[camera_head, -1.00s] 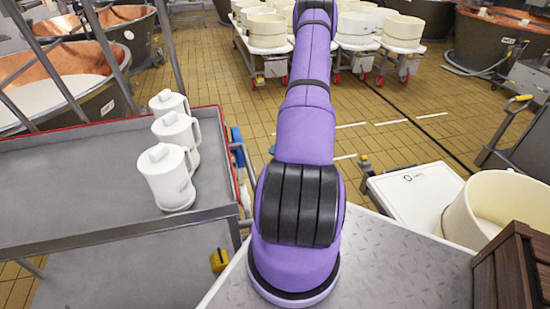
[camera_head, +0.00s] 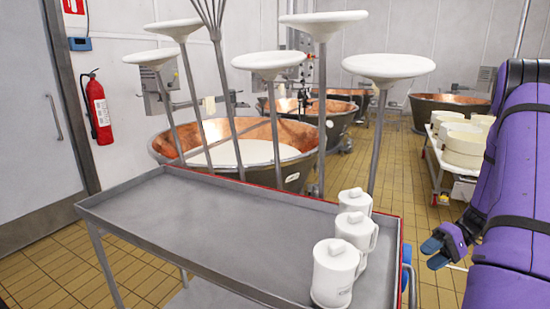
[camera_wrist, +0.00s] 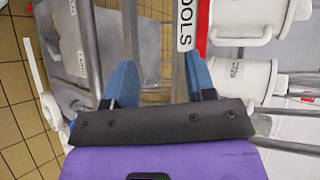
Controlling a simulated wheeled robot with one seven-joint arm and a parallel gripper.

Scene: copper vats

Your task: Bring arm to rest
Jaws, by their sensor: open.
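My purple arm (camera_head: 515,190) fills the right edge of the head view and is partly cut off by it. My gripper (camera_head: 436,254), with blue fingers, hangs low beside it, right of the metal cart. In the wrist view my gripper (camera_wrist: 160,82) has its two blue fingers spread apart with nothing between them. The gripper is near the cart's red-trimmed side edge, which bears a "TOOLS" label (camera_wrist: 186,22); exact clearance cannot be told.
A grey metal cart (camera_head: 190,215) holds three white lidded jugs (camera_head: 336,272) at its right end. Tall ladles with white discs (camera_head: 388,68) stand behind it, before copper vats (camera_head: 240,140). Tiled floor (camera_head: 45,270) is clear at left.

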